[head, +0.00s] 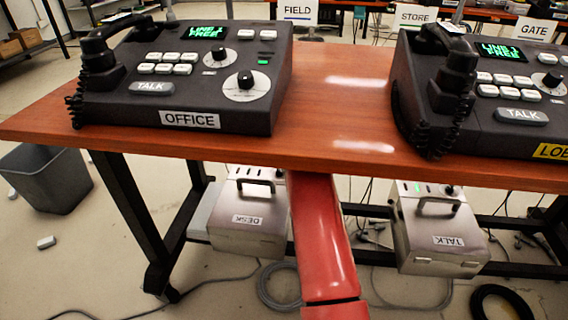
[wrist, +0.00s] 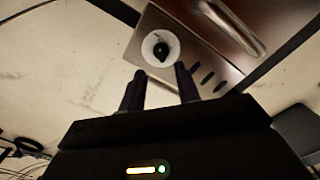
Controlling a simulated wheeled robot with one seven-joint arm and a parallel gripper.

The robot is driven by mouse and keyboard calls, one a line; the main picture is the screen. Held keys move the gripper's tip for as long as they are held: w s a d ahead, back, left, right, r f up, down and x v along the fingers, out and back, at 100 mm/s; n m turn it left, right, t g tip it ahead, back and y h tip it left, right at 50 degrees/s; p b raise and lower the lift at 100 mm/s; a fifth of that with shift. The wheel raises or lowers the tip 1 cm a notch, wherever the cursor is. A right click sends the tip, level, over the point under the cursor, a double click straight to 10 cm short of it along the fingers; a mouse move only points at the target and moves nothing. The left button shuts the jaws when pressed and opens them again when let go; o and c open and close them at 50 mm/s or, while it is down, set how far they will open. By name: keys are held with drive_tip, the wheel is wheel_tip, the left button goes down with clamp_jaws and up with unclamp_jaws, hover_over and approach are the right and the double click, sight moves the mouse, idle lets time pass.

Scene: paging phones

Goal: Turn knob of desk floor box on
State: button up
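The desk floor box (head: 247,232) is a silver metal case with a top handle and a DESK label, under the front table. My red arm passes beside its right edge, and my gripper is hidden in the head view. In the wrist view, a metal box (wrist: 150,20) shows a black knob (wrist: 161,50) on a white round dial, with small dark and green slots and a handle beside it. Its label is not visible there. My gripper (wrist: 160,72) is open, its two dark fingers apart, with the knob just beyond the gap between the tips. Contact is not visible.
The wooden tabletop (head: 340,110) overhangs the boxes and bears the OFFICE phone (head: 190,85) and another phone (head: 490,90). Dark table legs (head: 131,205) and cables (head: 275,290) are nearby. A grey bin (head: 45,180) stands left.

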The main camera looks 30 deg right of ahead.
wheel_tip(320, 180, down, 7)
drive_tip(key=shift+s+b, duration=0.1)
drive_tip(key=shift+b, duration=0.35)
clamp_jaws()
